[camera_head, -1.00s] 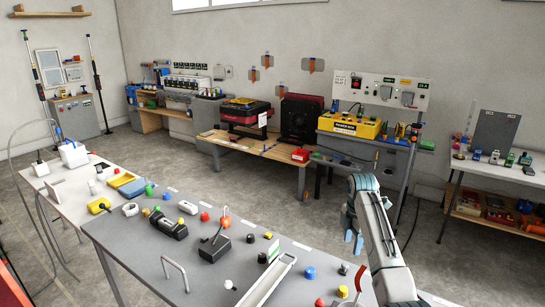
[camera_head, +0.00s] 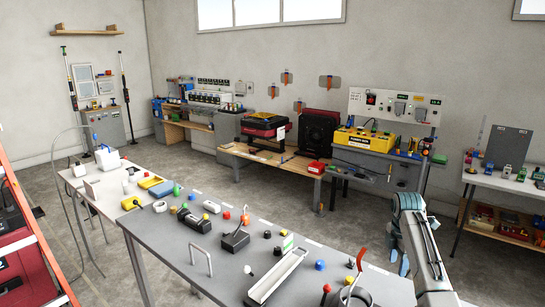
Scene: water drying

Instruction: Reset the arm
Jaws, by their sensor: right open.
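My right arm comes in from the bottom right of the head view. Its gripper (camera_head: 398,256) has blue fingertips pointing down, and they are apart. It hangs beyond the right end of the grey table (camera_head: 215,275), over the floor, with nothing seen between the fingers. My left gripper is not in view.
A red cabinet (camera_head: 30,255) stands at left. Benches line the back wall, with a yellow toolbox (camera_head: 362,138). Open floor lies between.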

